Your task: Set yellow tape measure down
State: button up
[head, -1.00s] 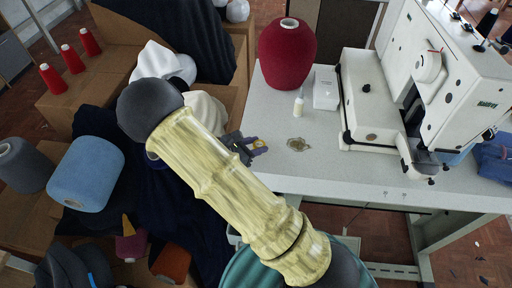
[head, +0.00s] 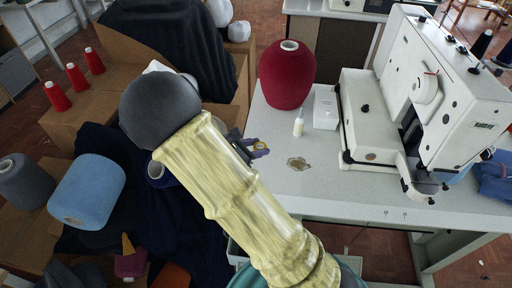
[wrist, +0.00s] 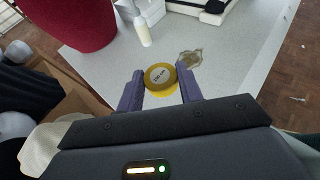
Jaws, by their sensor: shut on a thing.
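The yellow tape measure (wrist: 160,76) is a round yellow disc with a pale label. It sits between the two purple fingers of my gripper (wrist: 161,86), which is shut on it. In the head view, a small yellow part of the tape measure (head: 261,146) shows at my gripper (head: 255,149), over the left edge of the white table (head: 340,188). My arm hides most of the wrist there. I cannot tell whether the tape measure touches the tabletop.
A flat brownish ornate piece (head: 298,164) lies just right of my gripper. Behind are a white bottle (head: 299,123), a white box (head: 325,107) and a large red yarn cone (head: 287,76). A white sewing machine (head: 440,105) stands right. The front middle tabletop is clear.

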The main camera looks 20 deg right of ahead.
jog(key=shift+w+t+p, duration=0.15)
jog(key=shift+t+p, duration=0.15)
jog(key=shift+p, duration=0.55)
jog(key=shift+w+f+n+t+p, duration=0.25)
jog(key=shift+n+p, duration=0.35)
jog(key=shift+p, duration=0.6)
jog(key=p, duration=0.1)
jog(key=f+n+t+y+p, duration=0.1)
jog(key=p, duration=0.1)
jog(key=shift+s+f, duration=0.15)
jog(key=shift+f, duration=0.1)
jog(key=f+p, duration=0.1)
jog(key=p, duration=0.1)
jog(key=s+f+t+p, duration=0.1)
jog(key=p, duration=0.1)
jog(key=shift+s+d+f+n+y, duration=0.1)
jog(key=shift+s+d+n+y, duration=0.05)
jog(key=shift+d+n+y, duration=0.25)
jog(key=shift+s+d+f+p, duration=0.1)
jog(key=shift+s+f+p, duration=0.25)
jog(key=shift+f, duration=0.3)
jog(key=shift+t, duration=0.25)
